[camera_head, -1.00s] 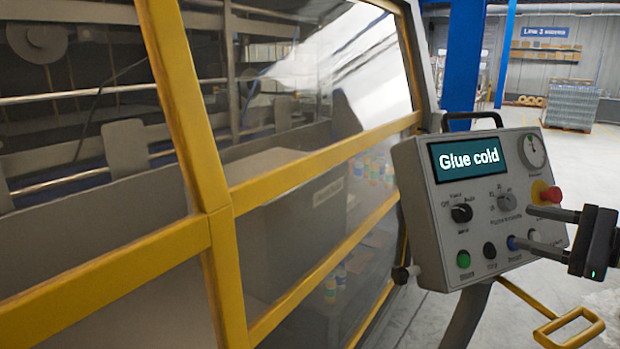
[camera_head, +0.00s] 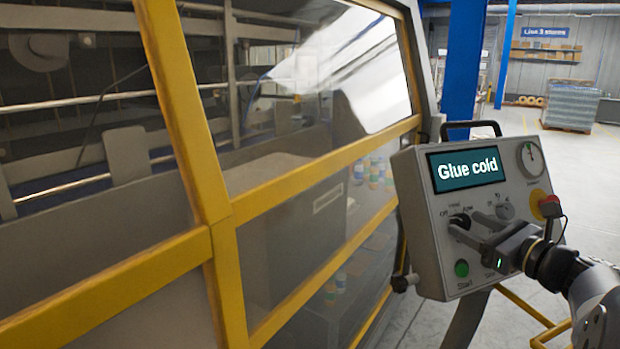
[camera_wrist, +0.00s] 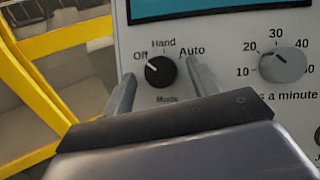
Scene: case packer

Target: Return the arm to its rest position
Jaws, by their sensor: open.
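My gripper (camera_head: 466,226) is open and empty in front of the grey control panel (camera_head: 415,215). In the wrist view its two fingers (camera_wrist: 160,85) point at the panel, one on each side of the black mode knob (camera_wrist: 160,71). The knob shows between them, its mark towards Off; I cannot tell whether the fingers touch it. My wrist and forearm come in from the lower right and hide the panel's lower right buttons. The panel's screen (camera_head: 467,170) reads "Glue cold".
A grey dial (camera_wrist: 283,63) is right of the mode knob. A red stop button (camera_head: 549,206) sits at the panel's right edge, close to my wrist. A yellow-framed machine guard (camera_head: 225,210) stands left of the panel. Open floor (camera_head: 600,185) lies to the right.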

